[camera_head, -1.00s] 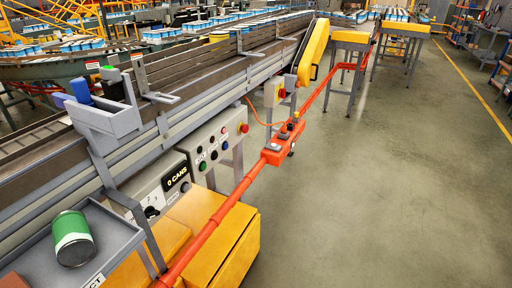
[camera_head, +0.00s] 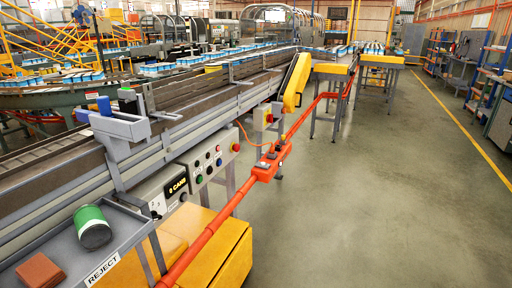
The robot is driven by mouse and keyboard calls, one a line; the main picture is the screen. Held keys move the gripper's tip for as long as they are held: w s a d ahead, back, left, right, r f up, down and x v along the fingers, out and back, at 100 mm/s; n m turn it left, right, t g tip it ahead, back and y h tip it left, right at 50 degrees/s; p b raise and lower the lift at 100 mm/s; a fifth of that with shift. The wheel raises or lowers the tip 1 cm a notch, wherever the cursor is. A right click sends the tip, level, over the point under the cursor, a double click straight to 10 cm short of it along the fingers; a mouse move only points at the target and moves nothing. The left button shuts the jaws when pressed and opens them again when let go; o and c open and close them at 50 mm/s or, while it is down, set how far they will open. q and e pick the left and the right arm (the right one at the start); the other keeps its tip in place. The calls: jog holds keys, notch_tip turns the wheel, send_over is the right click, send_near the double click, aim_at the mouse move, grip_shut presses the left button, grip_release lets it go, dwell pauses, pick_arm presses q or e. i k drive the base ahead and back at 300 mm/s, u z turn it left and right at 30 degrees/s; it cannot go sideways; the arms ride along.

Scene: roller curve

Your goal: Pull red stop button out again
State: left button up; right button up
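A red mushroom button (camera_head: 236,147) sits at the right end of the grey control panel (camera_head: 204,160) on the conveyor's side. A second red button (camera_head: 269,118) is on a small yellow and grey box on the frame, further along the line. I cannot tell whether either button is pressed in or out. Neither of my grippers is in view.
An orange rail (camera_head: 221,213) runs along the aisle side of the conveyor, carrying an orange box (camera_head: 267,167) with small controls. A tray labelled REJECT (camera_head: 60,250) holds a green can (camera_head: 92,227) and a brown block (camera_head: 40,272). The floor (camera_head: 385,200) at right is clear.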

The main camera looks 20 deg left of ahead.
aim_at(236, 148)
jog(key=z, duration=0.15)
jog(key=i, duration=1.75)
jog(key=u, duration=1.3)
jog(key=i, duration=1.25)
jog(key=u, duration=1.15)
